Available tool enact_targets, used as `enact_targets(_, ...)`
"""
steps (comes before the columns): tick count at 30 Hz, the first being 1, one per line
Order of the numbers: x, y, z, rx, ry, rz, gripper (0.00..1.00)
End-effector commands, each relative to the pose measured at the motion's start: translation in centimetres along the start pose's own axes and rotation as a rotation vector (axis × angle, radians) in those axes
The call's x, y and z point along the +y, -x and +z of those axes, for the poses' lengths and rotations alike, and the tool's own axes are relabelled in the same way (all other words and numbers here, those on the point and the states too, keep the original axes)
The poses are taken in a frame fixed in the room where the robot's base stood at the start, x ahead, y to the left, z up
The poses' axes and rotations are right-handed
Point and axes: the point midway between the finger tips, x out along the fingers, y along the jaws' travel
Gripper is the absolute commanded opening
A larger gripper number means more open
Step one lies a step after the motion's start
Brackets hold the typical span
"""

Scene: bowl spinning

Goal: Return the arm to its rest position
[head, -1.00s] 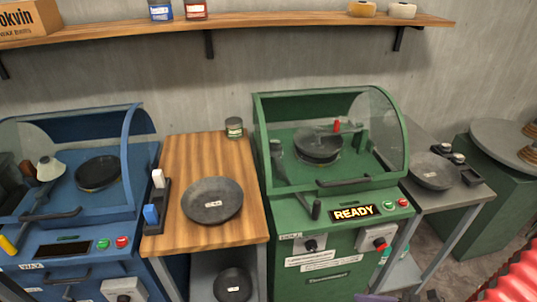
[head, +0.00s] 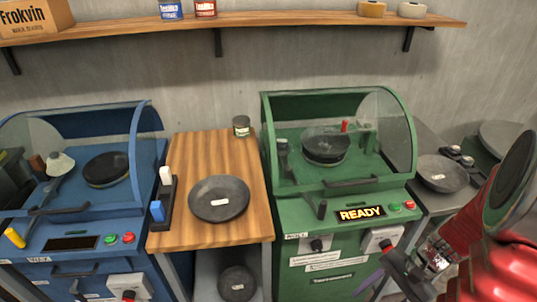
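My red arm (head: 495,250) comes in from the right edge in the head view, bent, with a large dark round joint face near the top. Its narrower metal wrist section reaches down and left toward the front of the green machine. My gripper (head: 405,275) appears as dark parts low in the picture, in front of the machine's lower right panel. Its fingers are partly cut off or unclear, so I cannot tell if they are open or shut, and I see nothing held.
The green machine (head: 300,205) has its clear hood down over a dark bowl (head: 326,143) and shows "READY". A blue machine (head: 70,225) is at left. A dark bowl (head: 219,199) rests on the wooden table (head: 215,150) between them. Another bowl (head: 442,174) sits on the right side table.

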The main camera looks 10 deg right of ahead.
Motion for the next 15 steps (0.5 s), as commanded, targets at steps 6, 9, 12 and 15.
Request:
enact_targets(6, -1.1, 2.2, 1.3, 0.137, 0.214, 0.085, 0.52)
enact_targets(9, -1.7, 3.2, 1.9, 0.198, 0.307, 0.121, 0.52)
enact_targets(12, -2.4, 4.2, 2.6, 0.257, 0.397, 0.153, 0.52)
enact_targets(15, -3.1, 5.2, 3.4, 0.315, 0.485, 0.182, 0.52)
